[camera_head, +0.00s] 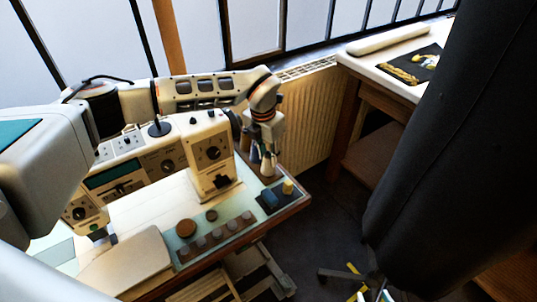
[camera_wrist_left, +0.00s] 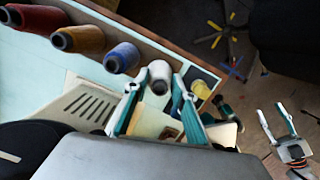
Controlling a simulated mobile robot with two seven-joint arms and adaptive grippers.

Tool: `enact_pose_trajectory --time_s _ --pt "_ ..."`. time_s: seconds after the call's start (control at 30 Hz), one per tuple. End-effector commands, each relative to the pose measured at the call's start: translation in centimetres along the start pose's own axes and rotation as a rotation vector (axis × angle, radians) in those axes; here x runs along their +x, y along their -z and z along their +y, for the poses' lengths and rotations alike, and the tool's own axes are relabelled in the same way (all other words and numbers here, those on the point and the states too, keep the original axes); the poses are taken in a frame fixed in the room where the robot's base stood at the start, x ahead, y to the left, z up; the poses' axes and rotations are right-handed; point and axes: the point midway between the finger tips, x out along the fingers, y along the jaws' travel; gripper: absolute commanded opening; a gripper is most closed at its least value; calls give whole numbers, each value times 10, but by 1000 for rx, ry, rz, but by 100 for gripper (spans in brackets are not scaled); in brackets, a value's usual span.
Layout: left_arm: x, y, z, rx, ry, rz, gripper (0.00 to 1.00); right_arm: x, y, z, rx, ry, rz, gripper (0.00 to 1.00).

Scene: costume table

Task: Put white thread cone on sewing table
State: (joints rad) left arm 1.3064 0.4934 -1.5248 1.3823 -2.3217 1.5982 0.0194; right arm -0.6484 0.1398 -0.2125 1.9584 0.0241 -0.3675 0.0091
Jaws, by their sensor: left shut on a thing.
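The white thread cone (camera_wrist_left: 159,72) is between the fingers of my left gripper (camera_wrist_left: 157,90) in the left wrist view, and the fingers are shut on it. In the head view my left gripper (camera_head: 264,158) points down over the back right part of the sewing table (camera_head: 150,225), beside the sewing machine. A small pale part of the white cone (camera_head: 267,168) shows below the fingers there. I cannot tell whether it touches the tabletop. My right gripper (camera_wrist_left: 277,126) shows away from the table, its fingers apart and empty.
The cream sewing machine (camera_head: 212,155) is close to my left gripper. A black hanging form (camera_head: 450,150) fills the right. A second table (camera_head: 385,55) stands behind.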

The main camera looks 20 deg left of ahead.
Motion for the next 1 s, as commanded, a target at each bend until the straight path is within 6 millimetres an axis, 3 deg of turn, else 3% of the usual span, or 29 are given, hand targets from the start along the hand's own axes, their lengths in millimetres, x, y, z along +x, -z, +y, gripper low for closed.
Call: enact_pose_trajectory --time_s 0.43,0.47,0.5,0.53,0.87,1.0 --pt "1 -1 0 0 0 0 3 -1 6 1 0 -2 8 40" --pt "1 -1 0 0 0 0 33 -1 6 1 0 -2 8 40" --pt "1 -1 0 0 0 0 44 -1 5 1 0 -2 8 40" --pt "1 -1 0 0 0 0 45 -1 5 1 0 -2 8 40" --pt "0 -1 0 0 0 0 45 -1 1 2 -4 -1 -1 40" --pt "-11 -2 1 -1 -1 -3 45 -1 2 1 -2 -1 1 40"
